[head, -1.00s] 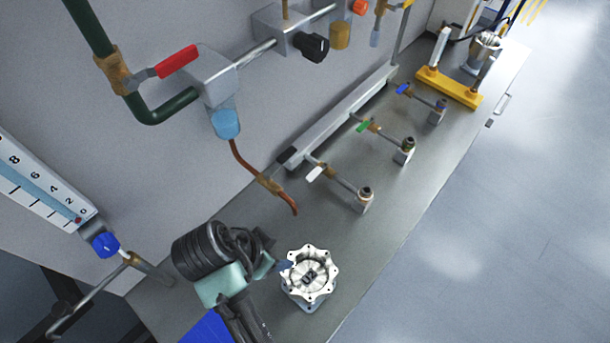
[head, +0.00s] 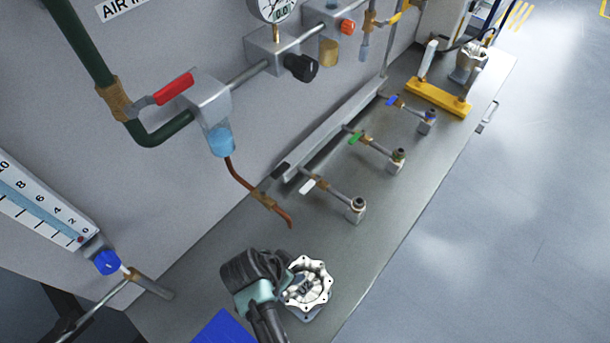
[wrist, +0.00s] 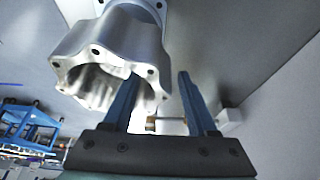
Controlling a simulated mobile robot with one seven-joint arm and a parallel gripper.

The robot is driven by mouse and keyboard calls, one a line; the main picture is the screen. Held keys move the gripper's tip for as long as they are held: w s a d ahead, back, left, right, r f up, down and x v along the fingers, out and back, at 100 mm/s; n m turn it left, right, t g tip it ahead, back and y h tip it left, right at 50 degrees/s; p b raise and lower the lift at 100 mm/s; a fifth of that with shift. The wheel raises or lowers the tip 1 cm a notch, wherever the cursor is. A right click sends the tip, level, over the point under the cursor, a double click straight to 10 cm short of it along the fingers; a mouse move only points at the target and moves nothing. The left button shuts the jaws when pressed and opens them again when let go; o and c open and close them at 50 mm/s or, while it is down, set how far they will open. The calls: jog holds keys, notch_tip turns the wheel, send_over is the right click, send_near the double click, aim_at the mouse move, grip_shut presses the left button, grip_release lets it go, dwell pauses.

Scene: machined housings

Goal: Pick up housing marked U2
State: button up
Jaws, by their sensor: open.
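A silver metal housing with a scalloped, bolt-holed flange (head: 312,272) stands on the grey bench, near its front edge. A dark mark shows inside it, too small to read surely. In the wrist view the housing (wrist: 120,42) fills the upper left, its open hollow end towards the camera. My gripper (head: 286,283) is just left of the housing in the head view, partly overlapping it. In the wrist view my gripper (wrist: 158,80) has two blue fingers spread apart. The left finger overlaps the flange's right side; the right finger is clear of it. Contact cannot be told.
A similar metal housing (head: 473,58) stands at the bench's far end by a yellow bracket (head: 440,98). Valve stubs with white, green and blue handles (head: 330,190) line the bench (head: 400,215) behind. A copper tube (head: 268,202) hangs from the wall. Open floor lies right.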

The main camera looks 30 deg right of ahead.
grip_shut()
dwell(1.3)
jog(key=shift+r, duration=0.15)
